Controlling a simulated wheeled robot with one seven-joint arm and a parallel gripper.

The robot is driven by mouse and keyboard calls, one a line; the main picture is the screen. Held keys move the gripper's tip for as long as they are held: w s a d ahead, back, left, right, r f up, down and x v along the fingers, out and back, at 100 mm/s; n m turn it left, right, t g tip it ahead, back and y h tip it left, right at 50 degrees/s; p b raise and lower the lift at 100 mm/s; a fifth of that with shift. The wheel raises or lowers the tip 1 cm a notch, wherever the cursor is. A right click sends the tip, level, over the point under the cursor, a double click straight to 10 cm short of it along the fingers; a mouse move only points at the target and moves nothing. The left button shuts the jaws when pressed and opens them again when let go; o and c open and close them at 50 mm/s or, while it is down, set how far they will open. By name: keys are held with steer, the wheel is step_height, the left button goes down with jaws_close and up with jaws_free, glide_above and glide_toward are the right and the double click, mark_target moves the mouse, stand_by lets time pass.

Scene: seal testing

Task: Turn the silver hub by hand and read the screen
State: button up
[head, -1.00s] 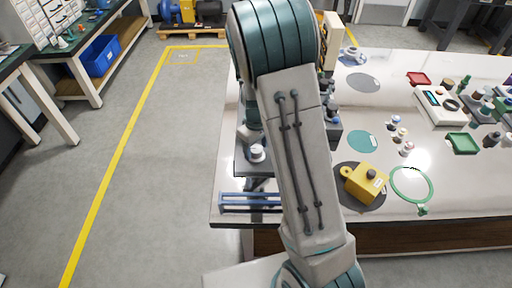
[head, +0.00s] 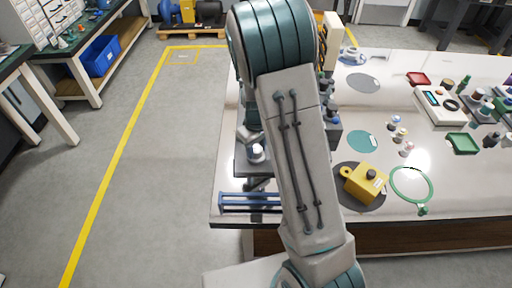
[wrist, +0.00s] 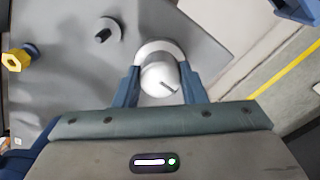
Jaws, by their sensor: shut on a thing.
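The silver hub (wrist: 158,82) is a round pale metal knob on a wider disc, with a short pin on its face. It sits on a grey plate (wrist: 75,65). My gripper (wrist: 163,72) has its two blue fingers on either side of the hub, shut on it. In the head view the hub (head: 256,154) shows at the left edge of the bench, beside my arm. Most of the rig behind it is hidden by my arm. No screen reading can be made out in either view.
A dark knob (wrist: 104,34) and a yellow fitting (wrist: 18,58) are near the hub. A blue rail (head: 248,202) lies at the bench's front left corner. A yellow block (head: 365,184) and green ring (head: 411,183) lie right of my arm. The floor at left is clear.

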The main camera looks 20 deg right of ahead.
mark_target(256, 148)
steer(key=m, duration=0.6)
steer(key=shift+r+m+p, duration=0.1)
steer(key=shift+m+p, duration=0.25)
steer(key=shift+m, duration=0.05)
steer(key=m+p, duration=0.1)
steer(key=m, duration=0.5)
steer(key=shift+m+p, duration=0.3)
steer(key=m+p, duration=0.2)
steer(key=m, duration=0.3)
steer(key=shift+w+m+p, duration=0.1)
steer(key=shift+m+p, duration=0.65)
steer(key=shift+m, duration=0.95)
steer(key=o, duration=1)
step_height(256, 148, up, 14)
steer(key=shift+f+p, duration=0.15)
steer(key=shift+p, duration=0.2)
